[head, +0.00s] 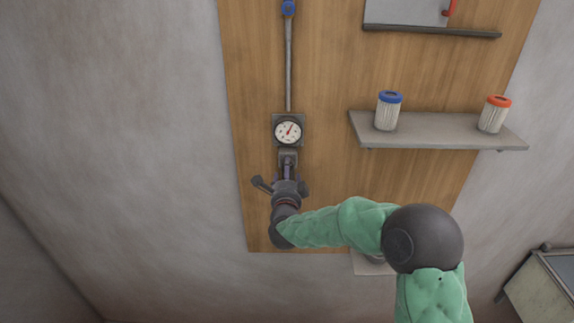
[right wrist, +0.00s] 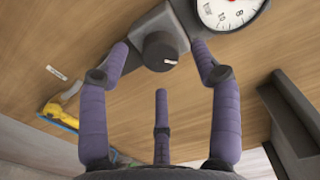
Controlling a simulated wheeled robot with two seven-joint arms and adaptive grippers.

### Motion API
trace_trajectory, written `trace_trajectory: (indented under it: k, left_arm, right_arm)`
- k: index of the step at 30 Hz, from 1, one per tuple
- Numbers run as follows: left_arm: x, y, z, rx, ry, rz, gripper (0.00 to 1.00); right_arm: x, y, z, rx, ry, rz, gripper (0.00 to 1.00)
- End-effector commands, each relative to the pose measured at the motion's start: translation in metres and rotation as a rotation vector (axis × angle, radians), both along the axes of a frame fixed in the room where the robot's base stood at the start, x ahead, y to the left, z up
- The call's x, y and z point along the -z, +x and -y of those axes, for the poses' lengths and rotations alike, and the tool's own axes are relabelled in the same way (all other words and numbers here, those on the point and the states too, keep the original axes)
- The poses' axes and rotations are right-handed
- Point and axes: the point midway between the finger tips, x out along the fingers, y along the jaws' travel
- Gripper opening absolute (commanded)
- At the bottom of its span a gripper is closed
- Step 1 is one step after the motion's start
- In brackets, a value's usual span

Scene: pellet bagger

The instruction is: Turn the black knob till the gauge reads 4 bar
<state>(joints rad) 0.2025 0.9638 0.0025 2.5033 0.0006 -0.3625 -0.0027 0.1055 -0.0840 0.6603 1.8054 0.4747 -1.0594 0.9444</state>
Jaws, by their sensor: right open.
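The round white gauge (head: 288,131) sits on a grey block on the wooden board in the head view. Its red needle points up and slightly right; the reading is too small to tell. Part of the gauge (right wrist: 229,9) shows at the top right of the right wrist view, with 8 and 10 visible. The black knob (right wrist: 158,48) with a white mark is beside it. My right gripper (head: 288,174) is just below the gauge and hides the knob in the head view. In the right wrist view its purple fingers (right wrist: 160,62) are spread open, with the knob between their tips. My left gripper is not in view.
A grey shelf (head: 440,143) right of the gauge holds a blue-topped filter (head: 388,112) and an orange-topped filter (head: 494,115). A pipe (head: 288,65) runs up from the gauge. A yellow object (right wrist: 60,112) shows at the left of the right wrist view. The left wall is bare.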

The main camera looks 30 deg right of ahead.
Motion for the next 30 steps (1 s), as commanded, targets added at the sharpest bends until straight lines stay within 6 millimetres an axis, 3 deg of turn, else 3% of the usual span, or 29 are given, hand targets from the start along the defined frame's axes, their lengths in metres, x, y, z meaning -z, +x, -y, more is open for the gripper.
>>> trace_trajectory:
  k: [9, 19, 20, 24, 26, 30]
  left_arm:
    - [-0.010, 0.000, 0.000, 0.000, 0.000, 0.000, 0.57]
    - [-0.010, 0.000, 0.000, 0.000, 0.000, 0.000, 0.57]
    - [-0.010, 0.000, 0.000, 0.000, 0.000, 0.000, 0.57]
    - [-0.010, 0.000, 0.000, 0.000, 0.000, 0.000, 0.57]
    - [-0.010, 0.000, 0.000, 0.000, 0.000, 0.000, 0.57]
    - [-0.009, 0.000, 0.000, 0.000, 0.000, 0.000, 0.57]
  right_arm:
    - [0.000, 0.025, 0.015, 0.000, -0.001, -0.001, 0.64]
    - [0.000, 0.028, 0.017, -0.001, -0.001, -0.001, 0.64]
    - [0.000, 0.028, 0.017, -0.001, -0.001, -0.001, 0.61]
    - [0.000, 0.027, 0.017, -0.001, -0.001, -0.001, 0.21]
    - [0.000, 0.027, 0.017, -0.001, -0.001, -0.001, 0.08]
    - [0.000, 0.027, 0.017, -0.001, -0.002, -0.001, 0.08]
